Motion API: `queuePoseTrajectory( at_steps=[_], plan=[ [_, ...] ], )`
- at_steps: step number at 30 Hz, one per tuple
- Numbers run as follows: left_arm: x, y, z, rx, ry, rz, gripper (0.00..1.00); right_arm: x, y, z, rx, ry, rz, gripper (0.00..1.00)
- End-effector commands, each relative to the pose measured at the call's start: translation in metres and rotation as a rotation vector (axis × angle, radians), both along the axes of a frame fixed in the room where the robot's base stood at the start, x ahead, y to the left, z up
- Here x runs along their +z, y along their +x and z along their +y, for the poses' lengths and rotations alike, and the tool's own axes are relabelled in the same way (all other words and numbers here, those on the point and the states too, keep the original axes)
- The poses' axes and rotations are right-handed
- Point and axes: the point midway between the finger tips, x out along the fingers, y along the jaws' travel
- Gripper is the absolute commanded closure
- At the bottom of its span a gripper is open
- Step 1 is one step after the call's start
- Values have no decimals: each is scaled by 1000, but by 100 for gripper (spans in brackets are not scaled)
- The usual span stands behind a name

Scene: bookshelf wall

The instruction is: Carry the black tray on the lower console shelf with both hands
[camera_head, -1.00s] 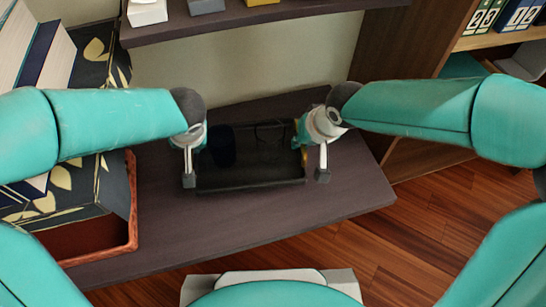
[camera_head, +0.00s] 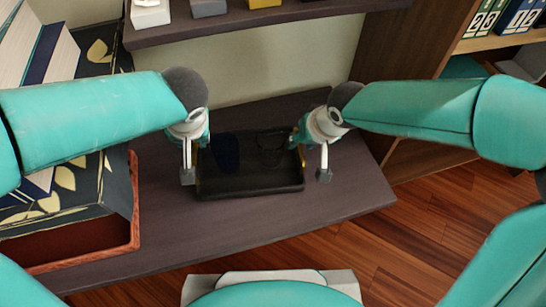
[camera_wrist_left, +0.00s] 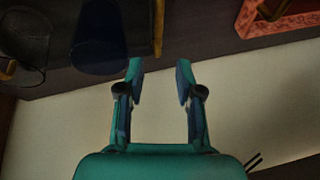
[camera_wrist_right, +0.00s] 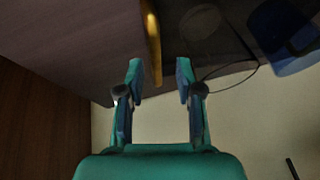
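The black tray (camera_head: 250,186) lies on the dark lower console shelf (camera_head: 190,230), with yellowish handles at its left and right ends. A dark blue cup-like item (camera_head: 226,150) and a dark item with a thin loop (camera_head: 271,145) are in it. My left gripper (camera_head: 189,172) is at the tray's left end; its fingers are apart in the left wrist view (camera_wrist_left: 160,72), with the left handle (camera_wrist_left: 158,28) beyond the tips. My right gripper (camera_head: 322,168) is at the right end; its fingers are apart in the right wrist view (camera_wrist_right: 160,70), with the right handle (camera_wrist_right: 152,45) between or just beyond the tips.
An open box with a reddish rim (camera_head: 134,200) and leaf-patterned sides stands left of the tray, close to my left arm. An upper shelf (camera_head: 270,18) holds small items above. The right shelf end and the front of the shelf are clear.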

Motion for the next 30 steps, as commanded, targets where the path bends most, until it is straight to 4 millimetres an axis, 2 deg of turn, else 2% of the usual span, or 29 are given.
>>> queuePoseTrajectory(
  at_steps=[1, 6, 14, 30],
  plan=[
    [11, -3, -3, -1, -2, -6, 64, 0, 0, 0, 0, 0, 0, 64],
    [35, -13, -9, 0, -1, -4, 64, 0, 0, 0, 0, 0, 0, 64],
    [48, -19, -11, 1, 0, 0, 64, 8, -2, -1, 1, 0, -3, 64],
    [48, -19, -11, 0, 0, 0, 64, 94, -37, -23, -1, 2, -4, 64]
  ],
)
